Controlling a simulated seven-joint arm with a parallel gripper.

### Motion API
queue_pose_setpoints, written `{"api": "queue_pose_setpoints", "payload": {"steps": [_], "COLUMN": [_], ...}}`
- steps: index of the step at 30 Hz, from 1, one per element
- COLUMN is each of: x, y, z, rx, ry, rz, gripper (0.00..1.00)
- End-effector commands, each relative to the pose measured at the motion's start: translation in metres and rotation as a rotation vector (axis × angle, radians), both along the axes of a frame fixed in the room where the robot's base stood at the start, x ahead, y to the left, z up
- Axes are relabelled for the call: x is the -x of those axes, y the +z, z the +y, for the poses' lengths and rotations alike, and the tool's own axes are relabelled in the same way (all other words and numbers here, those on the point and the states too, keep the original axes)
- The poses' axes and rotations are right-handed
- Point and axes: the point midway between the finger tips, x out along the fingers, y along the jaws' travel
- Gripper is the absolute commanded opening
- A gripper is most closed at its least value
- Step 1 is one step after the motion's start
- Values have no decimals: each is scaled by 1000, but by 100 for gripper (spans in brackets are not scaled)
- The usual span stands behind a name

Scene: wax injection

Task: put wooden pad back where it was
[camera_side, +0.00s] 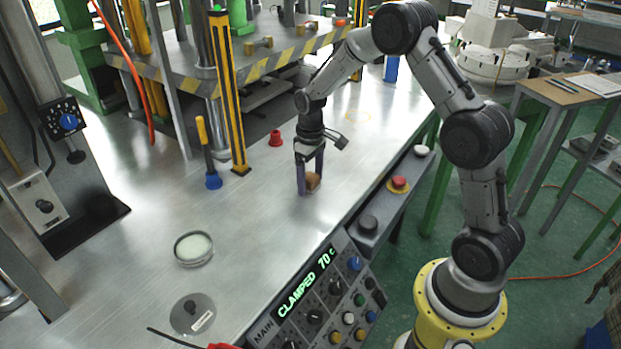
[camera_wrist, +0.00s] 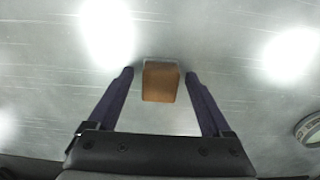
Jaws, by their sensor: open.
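The wooden pad (camera_side: 313,182) is a small brown block on the metal bench top, near the bench's front edge. In the wrist view the wooden pad (camera_wrist: 160,82) lies between the tips of the two fingers, with a gap on each side. My gripper (camera_side: 309,185) points down at the pad, its purple fingers low by the bench surface. In the wrist view my gripper (camera_wrist: 158,75) is open. One finger partly hides the pad in the side view.
A red funnel-like piece (camera_side: 275,139) and a blue-based brush (camera_side: 212,180) stand behind. A round white-filled dish (camera_side: 193,249) and a grey disc (camera_side: 193,314) lie at the front left. A control panel (camera_side: 318,300) lines the front edge. A faint yellow ring (camera_side: 358,115) marks clear bench.

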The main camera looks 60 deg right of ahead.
Motion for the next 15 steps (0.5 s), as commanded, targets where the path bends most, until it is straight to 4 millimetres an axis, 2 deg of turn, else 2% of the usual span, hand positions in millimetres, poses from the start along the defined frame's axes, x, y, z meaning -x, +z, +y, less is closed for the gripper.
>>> {"api": "queue_pose_setpoints", "payload": {"steps": [5, 8, 15], "x": [0, -1, -1], "y": [5, 17, 65], "z": [0, 0, 0], "rx": [1, 1, 2], "ry": [0, 0, 0], "rz": [-3, -4, -6], "gripper": [84, 84, 84]}}
